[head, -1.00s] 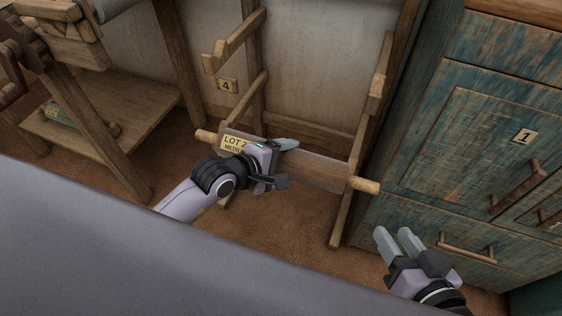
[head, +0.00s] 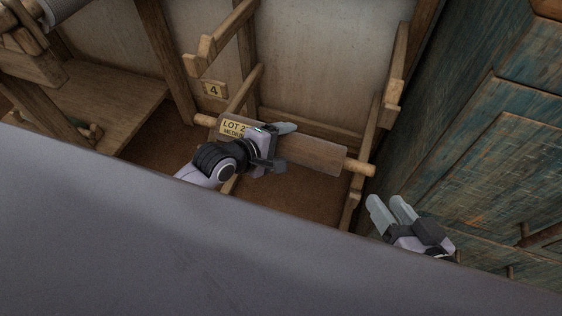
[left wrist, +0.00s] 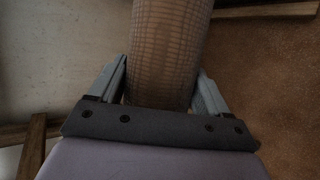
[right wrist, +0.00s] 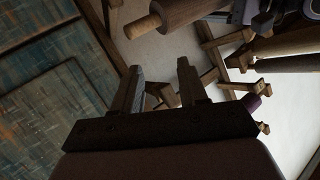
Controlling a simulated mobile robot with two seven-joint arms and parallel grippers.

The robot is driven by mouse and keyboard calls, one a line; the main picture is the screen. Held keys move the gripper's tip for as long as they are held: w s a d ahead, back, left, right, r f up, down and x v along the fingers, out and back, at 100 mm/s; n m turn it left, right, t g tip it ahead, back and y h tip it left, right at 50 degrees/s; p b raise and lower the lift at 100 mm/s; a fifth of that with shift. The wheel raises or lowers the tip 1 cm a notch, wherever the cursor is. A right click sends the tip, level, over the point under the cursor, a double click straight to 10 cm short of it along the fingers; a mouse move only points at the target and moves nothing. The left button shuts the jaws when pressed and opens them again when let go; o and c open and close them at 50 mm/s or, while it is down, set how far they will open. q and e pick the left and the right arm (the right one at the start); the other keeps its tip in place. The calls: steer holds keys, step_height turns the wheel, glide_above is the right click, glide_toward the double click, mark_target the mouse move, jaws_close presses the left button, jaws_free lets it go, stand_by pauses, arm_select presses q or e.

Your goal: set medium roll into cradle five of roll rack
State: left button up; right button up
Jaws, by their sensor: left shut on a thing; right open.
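The medium roll (head: 312,150), brown with a yellow label reading LOT 2 and MEDIUM, is held level in front of the roll rack (head: 244,55). Its wooden peg ends stick out at both sides. My left gripper (head: 283,147) is shut around its middle; the left wrist view shows the roll (left wrist: 170,45) between both fingers. The roll's ends appear near the rack's lower arms; I cannot tell whether they touch. A plate numbered 4 (head: 213,90) is above the roll's left end; no 5 plate is visible. My right gripper (head: 386,203) is open and empty, right of and below the roll.
A blue-green worn wooden cabinet (head: 465,150) stands close on the right, beside my right gripper. A wooden frame with a low shelf (head: 100,95) stands on the left. Brown floor (head: 165,150) shows below the rack. My grey body fills the lower foreground.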

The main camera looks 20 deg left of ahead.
arm_select(q)
step_height(320, 180, down, 3)
steer(key=shift+r+b, duration=0.1)
steer(key=shift+b, duration=0.35)
steer(key=shift+f, duration=0.25)
step_height(320, 180, down, 4)
steer(key=shift+r+b, duration=0.2)
steer(key=shift+b, duration=0.75)
arm_select(e)
steer(key=shift+s+d+f+n+t, duration=0.15)
steer(key=shift+d+n+t, duration=0.25)
steer(key=shift+d+t, duration=0.3)
arm_select(q)
steer(key=shift+f, duration=0.1)
arm_select(e)
steer(key=shift+d, duration=0.15)
